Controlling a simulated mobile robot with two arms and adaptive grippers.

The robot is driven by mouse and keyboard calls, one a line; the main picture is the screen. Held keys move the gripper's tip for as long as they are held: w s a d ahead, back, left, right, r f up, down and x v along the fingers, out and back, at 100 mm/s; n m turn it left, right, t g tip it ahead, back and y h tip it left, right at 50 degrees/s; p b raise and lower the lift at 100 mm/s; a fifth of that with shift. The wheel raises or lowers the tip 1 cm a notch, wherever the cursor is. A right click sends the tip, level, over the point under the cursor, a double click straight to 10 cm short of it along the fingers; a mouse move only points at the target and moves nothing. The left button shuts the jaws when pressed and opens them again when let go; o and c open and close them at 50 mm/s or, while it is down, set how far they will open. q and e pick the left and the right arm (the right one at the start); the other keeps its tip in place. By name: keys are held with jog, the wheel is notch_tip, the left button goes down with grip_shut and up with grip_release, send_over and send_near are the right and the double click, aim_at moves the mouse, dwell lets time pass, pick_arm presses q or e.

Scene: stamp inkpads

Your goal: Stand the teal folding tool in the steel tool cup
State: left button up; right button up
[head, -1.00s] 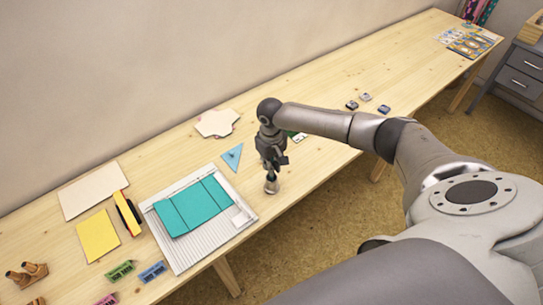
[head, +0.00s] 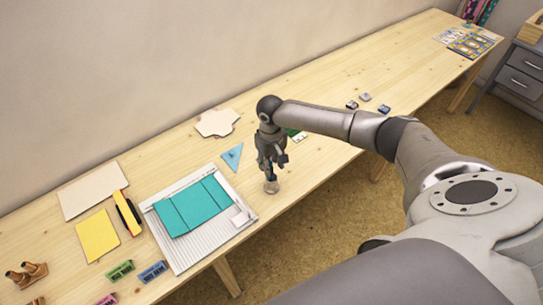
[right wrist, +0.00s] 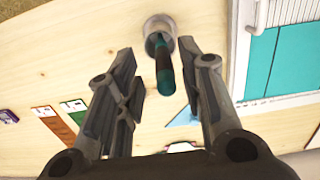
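The steel tool cup (head: 271,188) stands on the wooden table near its front edge, to the right of the paper trimmer. It also shows in the right wrist view (right wrist: 150,24). The teal folding tool (right wrist: 163,65) stands in the cup, its lower end inside and its dark upper part pointing up towards my right gripper. My right gripper (head: 271,168) is above the cup, pointing down. In the right wrist view its two fingers (right wrist: 166,68) are wide apart on either side of the tool, with clear gaps. My left gripper is not in view.
The paper trimmer (head: 183,253) with a teal sheet (head: 193,207) lies left of the cup. A blue triangle (head: 232,157) lies behind. Small inkpads (head: 365,97) sit farther right.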

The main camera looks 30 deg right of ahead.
notch_tip(320, 180, up, 11)
jog(key=shift+r, duration=0.1)
jog(key=shift+a, duration=0.1)
dwell(1.0)
